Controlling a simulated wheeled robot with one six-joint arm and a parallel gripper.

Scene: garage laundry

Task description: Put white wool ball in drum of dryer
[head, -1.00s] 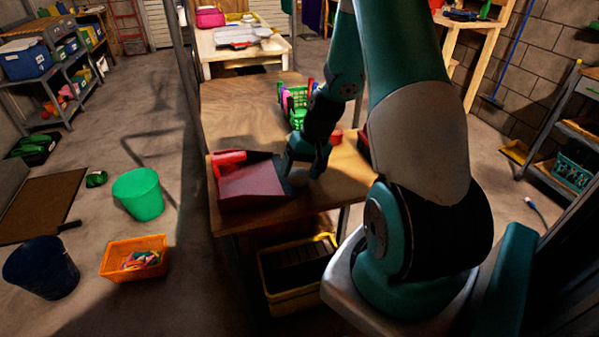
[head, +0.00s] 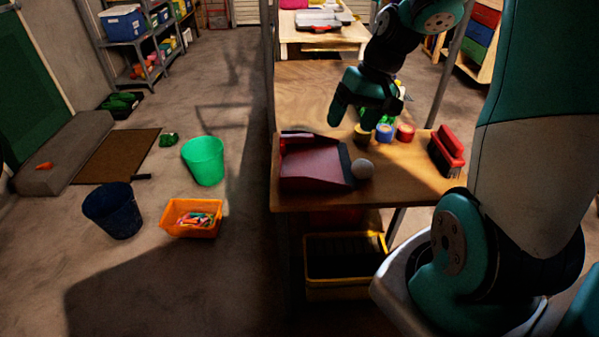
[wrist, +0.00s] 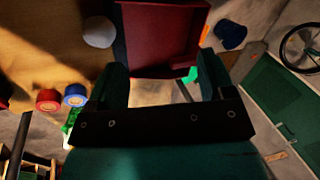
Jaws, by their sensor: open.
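The white wool ball (head: 363,169) looks greyish in the head view and rests on the wooden workbench, close against the right side of a dark red dustpan (head: 312,163). It also shows at the upper left of the wrist view (wrist: 98,32), left of the dustpan. My gripper (head: 350,120) is open and empty, raised above the bench, behind the ball and dustpan in the head view. Its two fingers (wrist: 162,80) show apart in the wrist view, with the ball outside them. I see no dryer or drum in these frames.
Several tape rolls (head: 384,133) and a red brush (head: 447,152) are on the bench (head: 405,180). A green bucket (head: 204,161), a dark blue bucket (head: 112,211) and an orange basket (head: 191,218) stand on the floor at left. Open floor lies between them and the bench.

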